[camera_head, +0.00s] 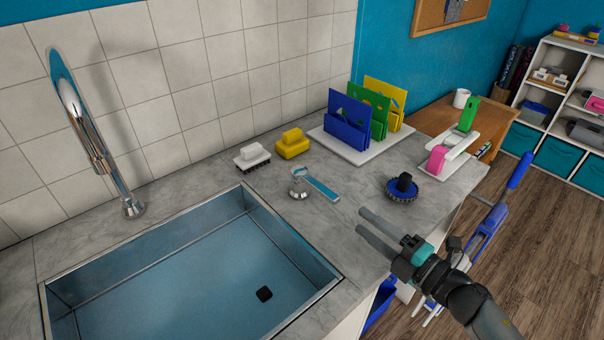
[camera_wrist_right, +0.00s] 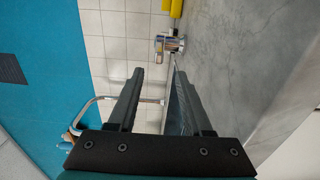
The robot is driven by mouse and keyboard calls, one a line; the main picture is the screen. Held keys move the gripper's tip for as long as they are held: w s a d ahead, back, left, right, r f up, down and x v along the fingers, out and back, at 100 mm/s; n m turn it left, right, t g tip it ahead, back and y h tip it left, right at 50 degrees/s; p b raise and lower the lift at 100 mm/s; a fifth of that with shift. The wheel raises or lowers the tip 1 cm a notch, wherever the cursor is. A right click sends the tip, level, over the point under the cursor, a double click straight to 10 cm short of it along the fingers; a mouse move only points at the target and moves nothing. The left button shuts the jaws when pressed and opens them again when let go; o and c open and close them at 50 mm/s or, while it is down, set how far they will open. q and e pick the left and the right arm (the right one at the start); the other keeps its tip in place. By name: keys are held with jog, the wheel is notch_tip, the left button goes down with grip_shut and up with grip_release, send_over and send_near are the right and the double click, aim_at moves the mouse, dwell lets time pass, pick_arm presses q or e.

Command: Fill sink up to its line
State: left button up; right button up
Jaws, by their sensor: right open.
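A white brush (camera_head: 252,155), yellow brush (camera_head: 293,144) and round blue brush (camera_head: 402,188) stand on the counter. A white board with upright blue, green and yellow holders (camera_head: 347,122) is behind. A small stand with pink and green items (camera_head: 452,147) is near the right edge.

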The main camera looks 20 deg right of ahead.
aim_at(338, 202)
jog(key=shift+w+a, duration=0.15)
jog(key=shift+w, duration=0.15)
jog(key=shift+w+a+r, duration=0.15)
jog(key=shift+w, duration=0.35)
jog(key=x, duration=1.1)
jog(key=shift+w, duration=0.3)
pick_arm(q)
jog(key=shift+s+d+f, duration=0.2)
jog(key=shift+d, duration=0.2)
pick_arm(e)
jog(key=shift+x, duration=1)
jog(key=shift+a, duration=0.1)
grip_shut()
pick_arm(q)
jog(key=shift+s, duration=0.1)
